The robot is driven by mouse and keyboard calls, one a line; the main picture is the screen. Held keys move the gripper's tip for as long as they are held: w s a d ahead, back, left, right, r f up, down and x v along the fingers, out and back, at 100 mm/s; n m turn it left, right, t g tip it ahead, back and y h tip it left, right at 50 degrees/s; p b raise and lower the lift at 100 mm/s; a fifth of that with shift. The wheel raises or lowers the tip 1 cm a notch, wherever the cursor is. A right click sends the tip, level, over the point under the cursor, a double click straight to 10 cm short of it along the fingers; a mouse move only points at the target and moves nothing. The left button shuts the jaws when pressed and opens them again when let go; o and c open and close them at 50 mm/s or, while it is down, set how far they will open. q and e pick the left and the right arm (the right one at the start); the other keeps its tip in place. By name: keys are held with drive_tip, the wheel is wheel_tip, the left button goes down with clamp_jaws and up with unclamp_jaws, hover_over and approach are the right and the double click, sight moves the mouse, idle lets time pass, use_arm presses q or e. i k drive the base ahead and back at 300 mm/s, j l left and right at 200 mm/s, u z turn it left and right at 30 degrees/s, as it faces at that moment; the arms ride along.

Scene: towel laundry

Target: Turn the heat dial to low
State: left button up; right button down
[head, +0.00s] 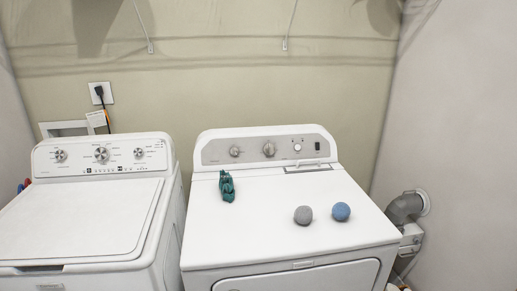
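The white dryer (215,245) stands in the middle, with a grey control panel (252,151) at its back. The panel carries a smaller dial (235,151) at the left and a larger dial (269,149) near the middle. A pale round knob or button (297,147) and a small dark switch (317,146) are to their right. The labels are too small to read, so I cannot tell which is the heat dial or its setting. Neither of my grippers is in view.
A crumpled green cloth (227,186), a grey ball (303,215) and a blue ball (341,211) lie on the dryer top. A white washer (75,215) with several dials stands at the left. A vent duct (404,208) is at the right wall.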

sight(234, 151)
drive_tip(key=i+u, duration=0.4)
drive_tip(key=i+l+u, duration=0.2)
drive_tip(key=u, duration=0.15)
drive_tip(key=i+l+u, duration=0.4)
drive_tip(key=k+j, duration=0.05)
drive_tip(key=j, duration=0.05)
